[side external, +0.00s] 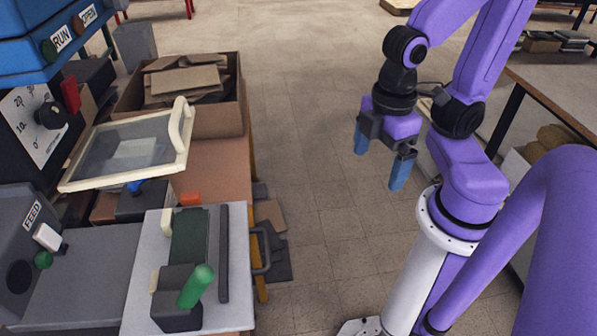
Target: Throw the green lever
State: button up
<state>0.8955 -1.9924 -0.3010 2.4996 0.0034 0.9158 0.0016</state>
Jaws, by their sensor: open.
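The green lever (196,286) is a short, thick green handle. It rises from a dark block on a light grey plate (136,310) at the bottom left of the side external view, and it leans up and to the right. My gripper (379,163) hangs over the floor to the right of the bench, well apart from the lever. Its two blue fingers are spread and nothing is between them.
A framed clear cover (130,152) with a handle stands tilted behind the lever. A cardboard box (217,120) sits farther back. A FEED panel (22,250) with a white switch is left of the plate.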

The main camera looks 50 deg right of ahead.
jog(key=c, duration=1.7)
grip_shut()
jog(key=w+a+f+m+g+y, duration=0.2)
jog(key=w+a+m+g, duration=0.2)
jog(key=a+m+g, duration=0.3)
jog(key=w+a+f+m+g+y, duration=0.2)
jog(key=w+a+m+g, duration=0.25)
jog(key=a+m, duration=0.3)
jog(key=w+a+f+m+y, duration=0.1)
jog(key=w+m+y, duration=0.1)
jog(key=w+y, duration=0.1)
jog(key=w+a+f+m+y, duration=0.2)
jog(key=w+m+y, duration=0.1)
jog(key=w+y, duration=0.1)
jog(key=w+a+f+m+g+y, duration=0.1)
jog(key=w+f+m+y, duration=0.1)
jog(key=w, duration=0.3)
jog(key=shift+w+a+f+m+y, duration=0.1)
jog(key=shift+w+a+m+y, duration=0.25)
jog(key=shift+m+y, duration=0.3)
jog(key=shift+w+f+m+y, duration=0.3)
jog(key=shift+w+m+y, duration=0.1)
jog(key=shift+w+y, duration=0.2)
